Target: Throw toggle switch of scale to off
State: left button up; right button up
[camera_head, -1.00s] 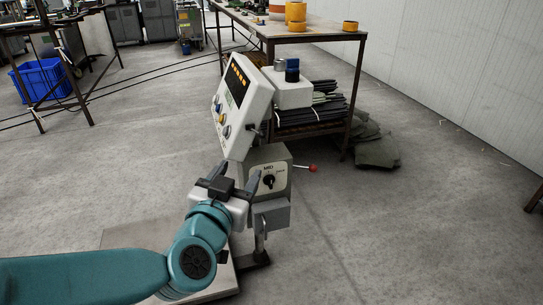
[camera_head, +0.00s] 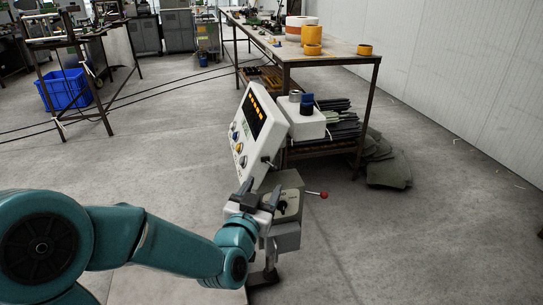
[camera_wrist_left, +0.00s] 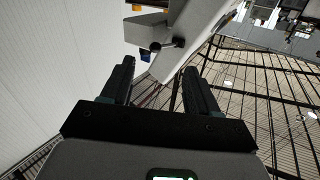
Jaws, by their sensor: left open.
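The scale's white display head (camera_head: 255,125) stands tilted on its post, with an orange-lit display and coloured knobs on its face. A small dark toggle switch (camera_head: 268,161) sticks out from its near side panel; it also shows in the left wrist view (camera_wrist_left: 167,45), just beyond the fingertips. I cannot tell its position. My left gripper (camera_head: 260,192) is open and empty, just below the toggle, its fingers pointing up toward it. In the left wrist view, the gap between the fingers (camera_wrist_left: 158,68) lies under the switch, apart from it. My right gripper is not in view.
Below the display head is a grey box (camera_head: 287,205) with a dial, partly hidden by my gripper, and a red-knobbed lever (camera_head: 322,195). A workbench (camera_head: 335,54) with orange rolls stands behind. A blue crate (camera_head: 64,90) is at left.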

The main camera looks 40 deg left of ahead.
aim_at(272, 165)
pick_arm(q)
jog(key=x, duration=0.7)
jog(key=shift+w, duration=0.3)
jog(key=shift+a, duration=0.1)
